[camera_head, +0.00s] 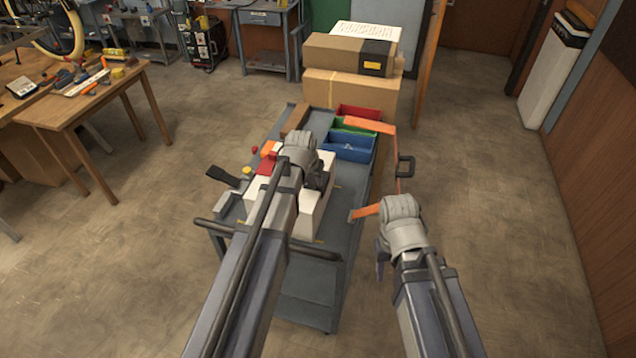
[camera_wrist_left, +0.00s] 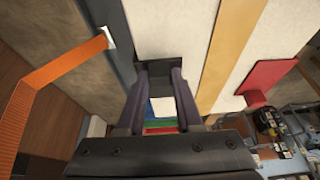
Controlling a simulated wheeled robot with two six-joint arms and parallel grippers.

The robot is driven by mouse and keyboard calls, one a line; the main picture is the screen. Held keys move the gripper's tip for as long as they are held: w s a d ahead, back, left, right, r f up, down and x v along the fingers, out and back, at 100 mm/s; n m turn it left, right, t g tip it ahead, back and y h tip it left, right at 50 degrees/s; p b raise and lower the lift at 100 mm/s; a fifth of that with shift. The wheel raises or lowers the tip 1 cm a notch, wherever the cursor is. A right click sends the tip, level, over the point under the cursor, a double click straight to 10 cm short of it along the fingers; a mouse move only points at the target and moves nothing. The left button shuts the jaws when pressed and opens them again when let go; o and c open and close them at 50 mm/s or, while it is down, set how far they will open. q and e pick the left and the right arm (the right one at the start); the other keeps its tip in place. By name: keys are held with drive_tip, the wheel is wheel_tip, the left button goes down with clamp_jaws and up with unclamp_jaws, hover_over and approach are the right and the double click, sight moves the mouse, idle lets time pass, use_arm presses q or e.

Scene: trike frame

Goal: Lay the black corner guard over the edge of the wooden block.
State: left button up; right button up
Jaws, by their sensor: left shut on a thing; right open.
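My left gripper (camera_head: 316,178) is over the cart, above the white blocks. In the left wrist view its fingers (camera_wrist_left: 160,80) are shut on a dark piece (camera_wrist_left: 162,66), which looks like the black corner guard; its far side lies against or just above a white surface, and I cannot tell which. A brown wooden block (camera_head: 295,118) lies on the cart's far left part. A tan, wood-coloured strip (camera_wrist_left: 230,50) runs between white faces in the wrist view. My right gripper (camera_head: 383,240) is open at the cart's right, near the end of an orange strap (camera_head: 366,211).
The grey cart (camera_head: 305,285) carries white blocks (camera_head: 312,205), and red (camera_head: 357,112), green and blue bins (camera_head: 350,146). The strap also shows in the wrist view (camera_wrist_left: 55,68). A dark handle (camera_head: 222,177) sticks out left. Cardboard boxes (camera_head: 350,90) stand behind. Floor on the right is clear.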

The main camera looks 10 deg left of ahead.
use_arm(q)
clamp_jaws()
drive_tip(key=shift+r, duration=0.1)
wheel_tip(320, 180, up, 10)
drive_tip(key=p, duration=1)
